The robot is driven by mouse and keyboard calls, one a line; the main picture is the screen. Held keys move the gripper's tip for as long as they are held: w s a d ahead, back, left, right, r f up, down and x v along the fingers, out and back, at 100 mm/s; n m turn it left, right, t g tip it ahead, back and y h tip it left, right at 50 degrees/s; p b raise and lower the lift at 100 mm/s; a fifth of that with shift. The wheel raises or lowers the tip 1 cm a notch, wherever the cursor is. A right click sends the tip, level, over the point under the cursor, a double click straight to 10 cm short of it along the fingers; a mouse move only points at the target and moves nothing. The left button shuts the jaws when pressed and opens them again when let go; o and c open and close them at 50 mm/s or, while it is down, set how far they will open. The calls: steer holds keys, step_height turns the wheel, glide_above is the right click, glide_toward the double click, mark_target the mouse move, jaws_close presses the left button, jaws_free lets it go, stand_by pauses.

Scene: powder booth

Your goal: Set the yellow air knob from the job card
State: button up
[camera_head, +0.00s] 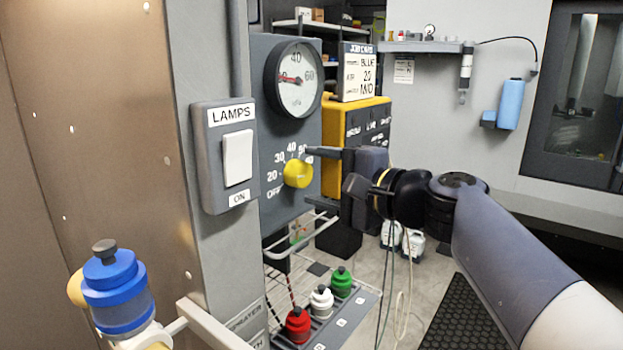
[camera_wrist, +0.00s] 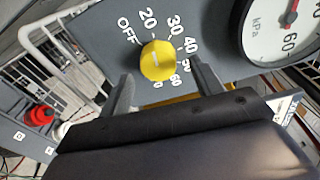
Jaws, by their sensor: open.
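The yellow air knob (camera_head: 298,173) sits on a grey panel (camera_head: 262,150) with marks from OFF through 20, 30, 40 and up to 60. Its pale mark is too small to read surely. My gripper (camera_head: 316,178) is open just in front of the knob. In the wrist view the knob (camera_wrist: 158,62) lies between and just beyond the two fingertips, with no clear contact. The job card (camera_head: 360,72) stands behind the panel and reads BLUE, 20 and what looks like MID. The round gauge (camera_head: 294,79) above has a red needle pointing left.
A grey LAMPS switch box (camera_head: 215,187) is close left of the panel. Below, a wire rack and a tray hold red (camera_head: 298,325), white (camera_head: 321,300) and green (camera_head: 341,282) capped cups. A blue cup (camera_head: 117,290) is at the lower left. A yellow-and-black case (camera_head: 345,140) stands behind.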

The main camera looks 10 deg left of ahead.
steer(key=b+v, duration=0.2)
steer(key=v, duration=0.6)
steer(key=shift+s+d, duration=0.25)
steer(key=shift+d, duration=0.1)
steer(key=p+x, duration=0.3)
steer(key=x, duration=0.7)
steer(key=shift+w+a+r, duration=0.1)
steer(key=shift+a, duration=0.05)
steer(key=shift+w+a, duration=0.15)
steer(key=shift+a, duration=0.1)
steer(key=shift+d, duration=0.15)
